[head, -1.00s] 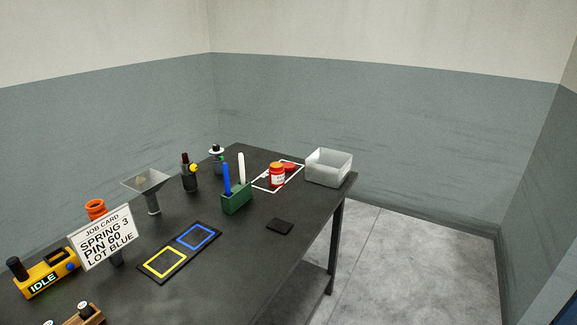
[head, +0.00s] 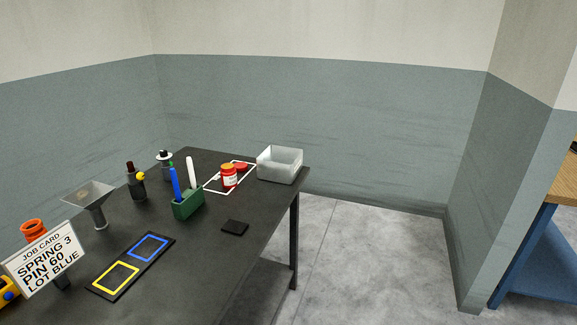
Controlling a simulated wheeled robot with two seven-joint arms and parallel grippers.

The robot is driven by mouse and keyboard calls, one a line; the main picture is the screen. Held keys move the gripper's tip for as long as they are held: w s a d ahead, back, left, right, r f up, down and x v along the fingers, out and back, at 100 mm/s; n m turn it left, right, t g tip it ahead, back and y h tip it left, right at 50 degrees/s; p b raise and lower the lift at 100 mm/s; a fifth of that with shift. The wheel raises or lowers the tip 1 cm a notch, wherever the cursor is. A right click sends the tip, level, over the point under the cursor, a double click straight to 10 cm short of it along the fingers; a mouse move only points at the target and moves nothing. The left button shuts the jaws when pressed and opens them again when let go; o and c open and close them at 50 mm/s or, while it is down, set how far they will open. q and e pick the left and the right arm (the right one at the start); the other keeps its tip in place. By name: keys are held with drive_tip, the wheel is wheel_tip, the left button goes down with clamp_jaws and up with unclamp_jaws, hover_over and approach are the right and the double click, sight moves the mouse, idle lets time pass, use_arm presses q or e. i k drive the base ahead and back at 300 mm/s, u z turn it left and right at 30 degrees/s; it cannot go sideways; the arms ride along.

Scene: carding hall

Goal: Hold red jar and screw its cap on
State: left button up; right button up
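The red jar (head: 229,177) stands upright on the dark table, inside or at the edge of a white outlined rectangle (head: 209,189). It has a white label. A flat red disc, which looks like its cap (head: 241,166), lies just behind and to the right of the jar. I cannot tell whether the two touch. The jar's top looks red-orange, and its opening is too small to make out. Neither of my grippers is in view.
A green holder (head: 188,205) with blue and white sticks stands in front left. A black pad (head: 235,228) lies nearer. A blue-sided bench (head: 535,255) is at right, with open floor between.

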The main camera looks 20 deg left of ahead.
sight(228, 172)
drive_tip(key=i, duration=3.3)
drive_tip(key=u, duration=3.35)
